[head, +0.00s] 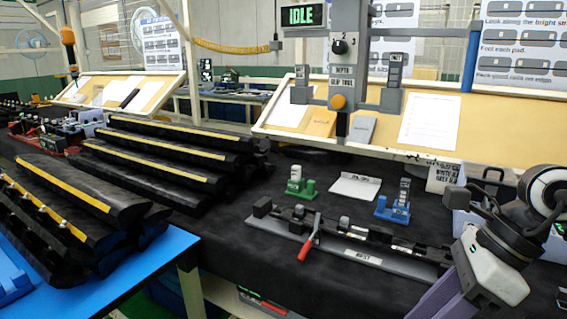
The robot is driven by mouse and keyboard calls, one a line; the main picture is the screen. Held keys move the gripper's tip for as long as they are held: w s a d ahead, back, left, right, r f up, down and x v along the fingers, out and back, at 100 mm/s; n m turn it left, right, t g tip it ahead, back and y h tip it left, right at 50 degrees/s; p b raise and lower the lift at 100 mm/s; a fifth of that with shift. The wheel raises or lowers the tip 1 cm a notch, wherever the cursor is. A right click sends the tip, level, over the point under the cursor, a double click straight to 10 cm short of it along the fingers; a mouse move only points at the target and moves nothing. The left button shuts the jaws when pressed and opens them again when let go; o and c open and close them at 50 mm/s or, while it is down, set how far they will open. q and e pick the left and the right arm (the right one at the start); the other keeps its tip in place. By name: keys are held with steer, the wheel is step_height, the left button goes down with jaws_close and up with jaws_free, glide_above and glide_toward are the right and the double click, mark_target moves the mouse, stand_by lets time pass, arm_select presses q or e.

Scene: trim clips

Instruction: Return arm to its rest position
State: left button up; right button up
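My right arm (492,272) comes in at the lower right, with a purple link, a pale grey link and dark joints. It is bent and raised over the right end of the black-covered bench (250,235). Dark parts at its far end overlap the things behind, and I cannot make out the fingers or whether they are open. Nothing held can be made out. My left arm and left gripper are not in view.
A grey fixture (325,243) with a red-handled lever lies on the bench, near the arm. Behind it stand a green block (300,185), a white plate (355,187) and a blue block (393,210). Black trim strips (165,150) are stacked left. A post carries an IDLE display (303,16).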

steer(key=a+r+m+t+y, duration=0.35)
steer(key=a+m+y, duration=0.75)
steer(key=a+y, duration=0.55)
steer(key=w+d+f+m+t+h, duration=0.3)
steer(key=f+m+t+h, duration=0.3)
steer(key=m, duration=0.4)
steer(key=w+d+f+m+t+h, duration=0.35)
steer(key=m+t, duration=0.35)
steer(key=m, duration=0.3)
steer(key=s+d+f+m+h, duration=0.1)
steer(key=d+f+m+h, duration=0.1)
steer(key=f+m+h, duration=0.3)
steer(key=s+d+f+m+h, duration=0.1)
steer(key=d+f+m, duration=0.15)
steer(key=f, duration=0.55)
steer(key=s+d+f+m+g+h, duration=0.1)
steer(key=s+f+m+g+h, duration=0.3)
steer(key=s+f, duration=1.3)
step_height(320, 180, down, 2)
steer(key=m+g, duration=0.3)
steer(key=g, duration=0.1)
steer(key=shift+d, duration=0.3)
